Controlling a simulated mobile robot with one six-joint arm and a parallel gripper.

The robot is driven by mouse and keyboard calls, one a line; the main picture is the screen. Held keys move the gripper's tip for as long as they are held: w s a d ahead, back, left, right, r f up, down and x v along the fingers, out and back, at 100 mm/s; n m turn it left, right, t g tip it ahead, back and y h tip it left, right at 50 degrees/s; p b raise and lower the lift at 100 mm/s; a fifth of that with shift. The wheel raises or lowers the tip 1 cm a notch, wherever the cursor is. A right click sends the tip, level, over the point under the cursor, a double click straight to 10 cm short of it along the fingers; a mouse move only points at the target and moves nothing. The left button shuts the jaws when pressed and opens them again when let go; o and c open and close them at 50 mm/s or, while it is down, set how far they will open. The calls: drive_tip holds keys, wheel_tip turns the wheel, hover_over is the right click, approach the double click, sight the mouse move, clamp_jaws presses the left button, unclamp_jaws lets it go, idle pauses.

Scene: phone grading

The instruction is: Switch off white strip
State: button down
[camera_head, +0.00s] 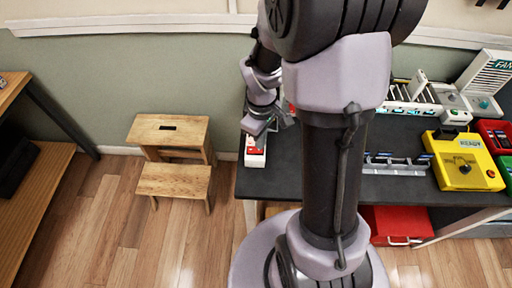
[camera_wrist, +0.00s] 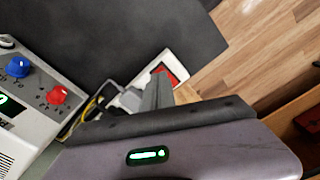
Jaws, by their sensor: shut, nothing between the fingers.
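The white strip (camera_head: 254,160) lies at the left end of the dark table, with a red switch (camera_head: 251,149) on it. In the wrist view the white strip (camera_wrist: 177,59) shows beyond my fingers, its red switch (camera_wrist: 180,75) partly hidden by them. A grey-white plug (camera_wrist: 130,99) sits at the strip's near end. My gripper (camera_head: 261,136) is shut and empty, pointing down over the strip. In the wrist view the closed fingers of my gripper (camera_wrist: 158,88) are right beside the red switch; I cannot tell whether they touch it.
A grey box (camera_wrist: 30,85) with blue and red knobs stands left of the strip in the wrist view, with yellow and black cables between. A yellow box (camera_head: 462,162) and a metal rack (camera_head: 396,165) stand farther right. A wooden step stool (camera_head: 172,180) is left of the table.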

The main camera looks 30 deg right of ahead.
drive_tip(key=shift+f, duration=0.2)
idle(0.5)
drive_tip(key=shift+f+b, duration=0.85)
drive_tip(key=shift+f, duration=0.05)
wheel_tip(320, 180, up, 7)
drive_tip(key=p, duration=0.6)
drive_tip(key=shift+r+p, duration=0.2)
drive_tip(key=shift+p, duration=0.1)
drive_tip(key=shift+f, duration=0.1)
